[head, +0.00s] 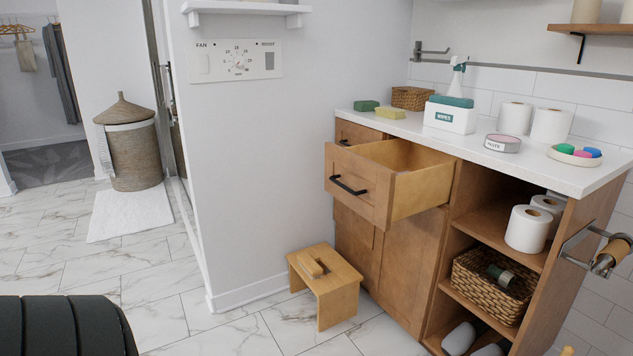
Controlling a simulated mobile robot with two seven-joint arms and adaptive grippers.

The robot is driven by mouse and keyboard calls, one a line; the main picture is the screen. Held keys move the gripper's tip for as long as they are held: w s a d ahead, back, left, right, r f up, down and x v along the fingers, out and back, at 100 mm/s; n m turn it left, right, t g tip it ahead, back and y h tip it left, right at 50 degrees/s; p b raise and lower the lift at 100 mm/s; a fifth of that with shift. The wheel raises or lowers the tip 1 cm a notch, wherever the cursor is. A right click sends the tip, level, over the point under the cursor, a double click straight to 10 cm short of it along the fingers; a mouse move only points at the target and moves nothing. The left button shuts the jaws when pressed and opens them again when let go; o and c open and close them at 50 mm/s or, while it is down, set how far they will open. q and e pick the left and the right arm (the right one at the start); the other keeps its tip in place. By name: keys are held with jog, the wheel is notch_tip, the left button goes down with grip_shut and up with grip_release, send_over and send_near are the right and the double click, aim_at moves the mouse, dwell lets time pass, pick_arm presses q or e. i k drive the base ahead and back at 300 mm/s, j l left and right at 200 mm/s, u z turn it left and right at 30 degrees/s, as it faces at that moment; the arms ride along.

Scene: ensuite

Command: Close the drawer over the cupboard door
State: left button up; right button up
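The wooden drawer (357,186) with a black bar handle (347,186) is pulled well out of the vanity cabinet, below the white countertop. Its inside is partly visible and looks empty. The cupboard door (412,272) beneath it is flat against the cabinet and looks shut; its upper part is hidden by the drawer. Neither of my grippers is in view.
A small wooden step stool (325,283) stands on the floor in front of the cabinet's left end. Open shelves to the right hold toilet rolls (527,229) and a wicker basket (494,283). A wipes box (450,116) stands on the countertop (420,127). The marble floor at left is largely clear.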

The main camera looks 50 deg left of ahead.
aim_at(363, 177)
jog(key=u, duration=1.25)
jog(key=i+j+z, duration=0.2)
jog(key=i+j, duration=0.2)
jog(key=i+j+z, duration=0.25)
jog(key=j, duration=0.3)
jog(key=i, duration=0.05)
